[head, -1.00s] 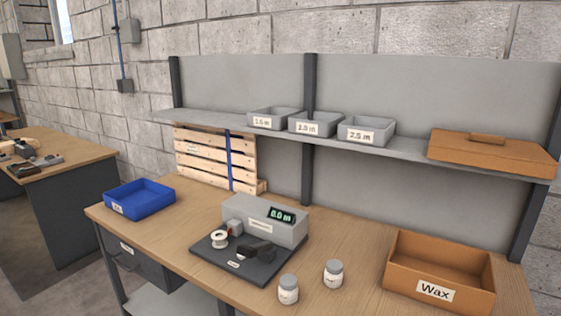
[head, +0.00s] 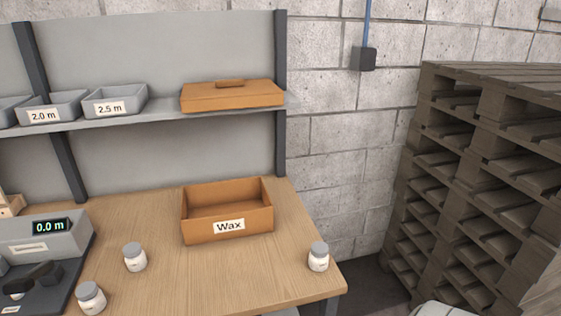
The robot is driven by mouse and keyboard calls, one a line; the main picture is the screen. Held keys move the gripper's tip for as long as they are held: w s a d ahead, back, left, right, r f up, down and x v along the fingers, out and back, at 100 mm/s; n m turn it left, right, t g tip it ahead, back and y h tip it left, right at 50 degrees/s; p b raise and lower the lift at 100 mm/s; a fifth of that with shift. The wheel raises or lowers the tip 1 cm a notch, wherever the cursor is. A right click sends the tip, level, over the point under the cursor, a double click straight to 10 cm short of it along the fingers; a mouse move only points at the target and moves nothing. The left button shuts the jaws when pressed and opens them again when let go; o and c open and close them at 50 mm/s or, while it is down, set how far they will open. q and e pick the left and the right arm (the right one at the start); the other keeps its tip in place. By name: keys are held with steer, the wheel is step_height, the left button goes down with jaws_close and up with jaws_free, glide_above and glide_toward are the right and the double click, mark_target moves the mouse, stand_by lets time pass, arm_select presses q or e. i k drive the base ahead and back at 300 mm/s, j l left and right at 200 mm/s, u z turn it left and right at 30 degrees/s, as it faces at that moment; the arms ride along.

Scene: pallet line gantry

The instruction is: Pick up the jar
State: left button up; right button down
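Three similar white jars with grey lids and pale labels stand upright on the wooden workbench (head: 205,280) in the head view. One jar (head: 91,299) is at the lower left, beside the device's dark base. Another jar (head: 135,257) stands a little behind it. A third jar (head: 318,257) stands near the bench's right edge, right of the Wax box. I cannot tell which one the task means. Neither of my grippers is in view.
An open, empty-looking orange box labelled Wax (head: 228,226) stands at the bench's back. A grey device (head: 45,240) reads 0.0 m. The shelf holds grey bins (head: 115,103) and an orange lid (head: 231,96). Stacked pallets (head: 480,180) stand at the right. Mid-front bench is clear.

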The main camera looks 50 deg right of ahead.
mark_target(318, 256)
steer(key=z, duration=1.75)
